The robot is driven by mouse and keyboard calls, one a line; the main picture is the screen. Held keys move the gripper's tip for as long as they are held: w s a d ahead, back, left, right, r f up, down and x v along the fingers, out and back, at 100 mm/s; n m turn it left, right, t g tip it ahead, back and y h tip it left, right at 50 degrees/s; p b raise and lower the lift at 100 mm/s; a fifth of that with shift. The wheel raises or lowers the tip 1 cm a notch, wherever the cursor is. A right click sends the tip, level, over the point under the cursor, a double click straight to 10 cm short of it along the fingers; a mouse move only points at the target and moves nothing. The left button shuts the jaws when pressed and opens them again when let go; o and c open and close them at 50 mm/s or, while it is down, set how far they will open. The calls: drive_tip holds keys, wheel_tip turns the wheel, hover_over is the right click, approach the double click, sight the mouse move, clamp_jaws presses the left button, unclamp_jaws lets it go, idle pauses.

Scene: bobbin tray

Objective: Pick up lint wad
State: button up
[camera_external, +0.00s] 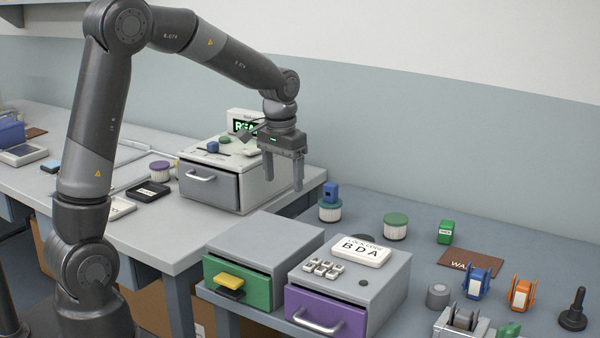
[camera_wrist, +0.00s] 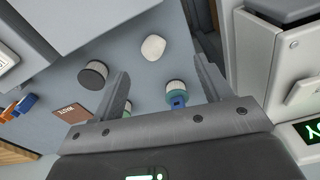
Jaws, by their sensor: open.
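In the wrist view a rounded off-white lump (camera_wrist: 153,47), which looks like the lint wad, lies on the grey bench top beyond my fingertips. I cannot make it out in the external view; the drawer boxes seem to hide it. My gripper (camera_external: 287,184) is open and empty, pointing down in the air by the grey drawer cabinet. Its two fingers also show in the wrist view (camera_wrist: 162,68), with the lump apart from them.
A teal-topped bobbin (camera_external: 330,212) bears a blue block, and a green-topped bobbin (camera_external: 395,228) stands to its right. A dark-topped bobbin (camera_wrist: 93,75) sits left of the lump. The green drawer box (camera_external: 270,237), purple drawer box (camera_external: 385,280) and grey cabinet (camera_external: 208,187) are obstacles.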

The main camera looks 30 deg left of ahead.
drive_tip(key=shift+g, duration=0.3)
drive_tip(key=f, duration=0.3)
drive_tip(key=w+d+f, duration=0.1)
drive_tip(key=f, duration=0.2)
drive_tip(key=w+d+f, duration=0.1)
drive_tip(key=f, duration=0.2)
drive_tip(key=shift+w, duration=0.15)
drive_tip(key=f, duration=0.5)
drive_tip(key=shift+w+d, duration=0.25)
drive_tip(key=c, duration=1)
